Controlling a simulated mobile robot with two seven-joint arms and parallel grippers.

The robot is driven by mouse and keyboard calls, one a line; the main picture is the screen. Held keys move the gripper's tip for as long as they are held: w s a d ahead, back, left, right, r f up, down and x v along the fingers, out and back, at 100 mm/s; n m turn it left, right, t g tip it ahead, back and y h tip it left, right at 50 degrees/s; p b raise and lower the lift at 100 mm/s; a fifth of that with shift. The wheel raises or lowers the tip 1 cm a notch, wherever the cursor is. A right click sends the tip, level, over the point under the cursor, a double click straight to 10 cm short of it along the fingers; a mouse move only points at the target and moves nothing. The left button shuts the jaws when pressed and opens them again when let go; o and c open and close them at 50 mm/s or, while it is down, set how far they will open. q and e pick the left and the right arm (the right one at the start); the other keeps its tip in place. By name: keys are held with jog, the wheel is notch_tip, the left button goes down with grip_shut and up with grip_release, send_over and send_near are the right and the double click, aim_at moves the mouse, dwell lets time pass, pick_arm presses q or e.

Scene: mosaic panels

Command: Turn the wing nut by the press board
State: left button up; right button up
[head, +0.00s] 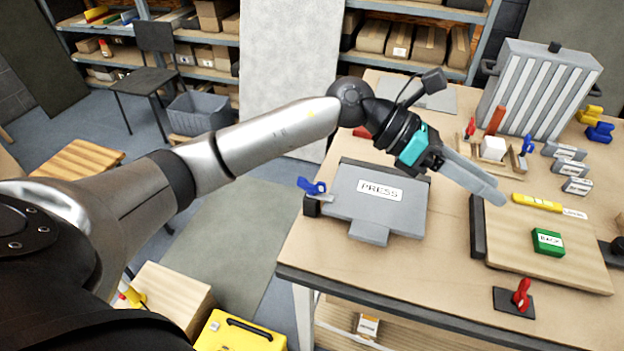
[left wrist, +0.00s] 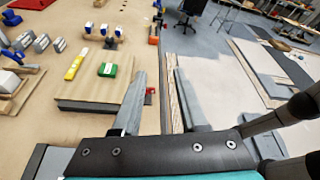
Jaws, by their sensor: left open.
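The press board (head: 372,200) is a grey plate labelled PRESS, lying on the table left of centre in the head view. A blue wing nut (head: 312,186) stands at its left edge on a small dark block. My left gripper (head: 497,192) is open and empty, right of the press board, with its fingers reaching toward the wooden board. In the left wrist view both fingers (left wrist: 158,78) are spread apart, with a red wing nut (left wrist: 150,91) partly hidden behind one finger. The press board is not recognisable in that view. My right gripper is not in view.
A wooden board (head: 500,250) carries a green block (head: 548,241) and a yellow bar (head: 537,202). A red wing nut (head: 521,294) stands on a dark plate near the front edge. A ribbed grey panel (head: 540,85) stands at the back. Bare table (head: 450,265) lies between the boards.

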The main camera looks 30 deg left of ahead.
pick_arm(q)
jog(key=w+a+f+m+y, duration=0.2)
jog(key=a+f+y, duration=0.25)
jog(key=a, duration=0.45)
jog(key=g+y, duration=0.2)
jog(key=y, duration=0.8)
send_near(311, 180)
jog(key=shift+h, duration=0.25)
notch_tip(311, 180, down, 10)
jog(key=shift+a+f+p, duration=0.1)
jog(key=shift+p, duration=0.6)
grip_shut()
